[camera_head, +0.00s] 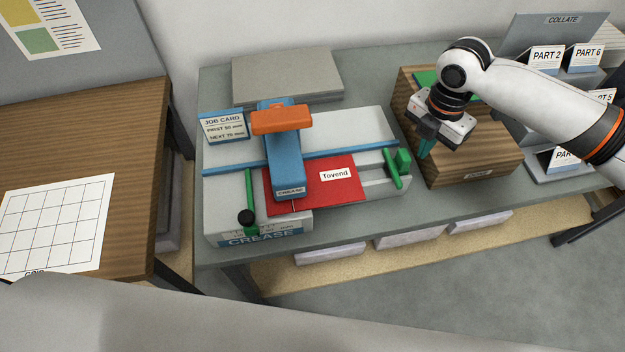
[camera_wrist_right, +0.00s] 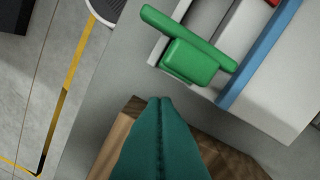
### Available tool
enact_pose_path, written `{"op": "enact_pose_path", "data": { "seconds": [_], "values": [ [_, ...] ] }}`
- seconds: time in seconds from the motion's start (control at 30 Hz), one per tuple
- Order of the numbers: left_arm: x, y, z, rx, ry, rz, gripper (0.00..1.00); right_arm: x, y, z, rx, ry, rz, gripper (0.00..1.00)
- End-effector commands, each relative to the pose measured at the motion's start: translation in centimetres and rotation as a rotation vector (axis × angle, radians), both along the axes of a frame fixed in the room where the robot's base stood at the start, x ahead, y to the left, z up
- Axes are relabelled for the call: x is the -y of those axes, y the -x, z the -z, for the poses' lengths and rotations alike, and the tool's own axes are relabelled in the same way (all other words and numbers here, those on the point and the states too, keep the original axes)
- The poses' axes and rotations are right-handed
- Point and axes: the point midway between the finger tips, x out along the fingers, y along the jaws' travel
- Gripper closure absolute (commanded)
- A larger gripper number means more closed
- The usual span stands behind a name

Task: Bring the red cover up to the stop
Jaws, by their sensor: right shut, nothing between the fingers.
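The red cover (camera_head: 310,192), labelled Tovend, lies flat on the bed of the creasing unit (camera_head: 340,124), partly under the blue arm (camera_head: 284,165) with its orange handle (camera_head: 281,120). A green stop bar with a block (camera_head: 393,168) stands to the right of the cover, with a gap between them. It shows large in the right wrist view (camera_wrist_right: 195,60). My right gripper (camera_head: 424,154) is shut and empty, above the left part of the wooden box, right of the stop. My left gripper is not in view.
A wooden box (camera_head: 477,160) stands right of the unit. A job card (camera_head: 224,125) and a grey stack (camera_head: 287,73) are behind it. A blue rail (camera_head: 345,154) crosses the bed. Collate racks (camera_head: 555,60) stand at the far right. A gridded sheet (camera_head: 58,222) lies on the left table.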

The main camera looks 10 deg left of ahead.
Motion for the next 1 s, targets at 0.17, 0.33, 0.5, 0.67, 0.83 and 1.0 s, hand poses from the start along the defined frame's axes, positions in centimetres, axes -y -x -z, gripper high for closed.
{"op": "enact_pose_path", "data": {
  "seconds": [0.17, 0.33, 0.5, 0.67, 0.83, 1.0],
  "values": [
    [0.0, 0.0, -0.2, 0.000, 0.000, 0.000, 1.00, 0.0, 0.0, 1.2, -0.001, -0.001, 0.000, 1.00],
    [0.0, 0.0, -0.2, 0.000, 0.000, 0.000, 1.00, 0.0, 0.0, 1.6, 0.001, -0.001, 0.000, 1.00],
    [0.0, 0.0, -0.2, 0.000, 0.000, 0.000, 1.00, 0.0, 0.0, 1.5, 0.001, -0.001, 0.000, 1.00],
    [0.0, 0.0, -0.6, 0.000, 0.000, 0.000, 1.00, -0.6, 0.2, 1.4, 0.001, -0.001, -0.002, 1.00],
    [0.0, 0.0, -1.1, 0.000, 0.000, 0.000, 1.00, -1.6, 0.5, 1.4, 0.000, 0.000, -0.002, 1.00],
    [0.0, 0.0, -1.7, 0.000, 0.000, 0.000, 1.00, -2.6, 0.9, 1.4, -0.001, -0.001, -0.002, 1.00]
  ]
}}
